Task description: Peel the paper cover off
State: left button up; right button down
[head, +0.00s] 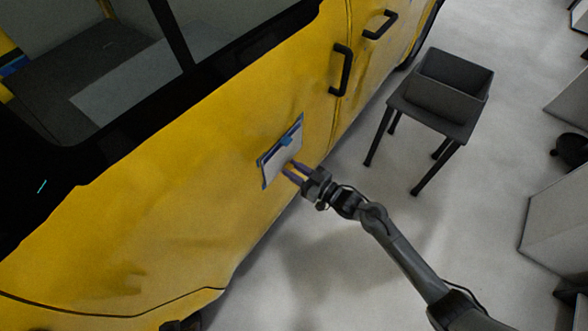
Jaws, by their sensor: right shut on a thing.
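A small pale sheet with a dark blue edge, the paper cover (277,163), lies against the yellow side of a vehicle in the head view. A blue piece (288,141) sits on its upper part. My right gripper (287,170) reaches in from the lower right. Its purple-blue fingers are at the sheet's lower right edge, shut on the paper cover. The exact grip between the fingertips is too small to see clearly. My left gripper is not in view.
The yellow vehicle door (190,180) fills the left, with black handles (341,70) above right of the sheet. A dark stand with an open bin (450,85) stands at the upper right. The grey floor (330,260) between is clear.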

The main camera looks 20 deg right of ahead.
jog(key=shift+s+d+p, duration=0.3)
jog(key=shift+s, duration=0.1)
jog(key=shift+s+d, duration=0.1)
jog(key=shift+s, duration=0.05)
jog(key=p+v, duration=0.4)
jog(key=v, duration=0.2)
jog(key=shift+s+d, duration=0.2)
jog(key=shift+s, duration=0.1)
dwell(0.9)
dwell(0.5)
